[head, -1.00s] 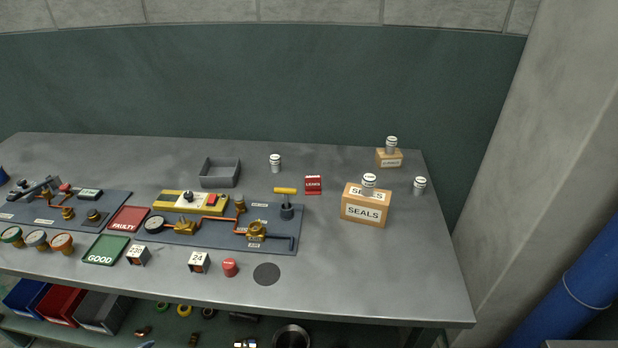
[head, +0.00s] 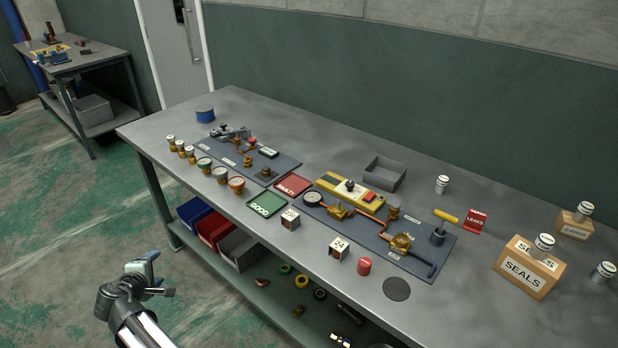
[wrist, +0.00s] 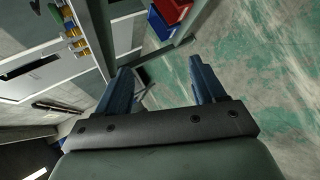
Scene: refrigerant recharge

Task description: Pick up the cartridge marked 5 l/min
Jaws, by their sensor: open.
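Several white cartridges with dark bands are in the head view. One cartridge (head: 442,184) stands on the bench behind the yellow-handled valve. One (head: 543,246) stands on the large SEALS box (head: 527,272), and another (head: 584,210) on the smaller box (head: 574,227) behind. One more (head: 603,272) is on the bench at the right edge. Their markings are too small to read, so I cannot tell which is 5 l/min. My gripper (head: 152,274) is off the bench's front left side, over the floor, far from them. In the wrist view my gripper (wrist: 162,88) is open and empty.
The bench (head: 455,300) carries a pipework board (head: 415,262), a grey tray (head: 384,174), a green GOOD tray (head: 266,204) and a red FAULTY tray (head: 293,186). Coloured bins (head: 215,228) sit on the shelf below. A second table (head: 75,57) stands far left.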

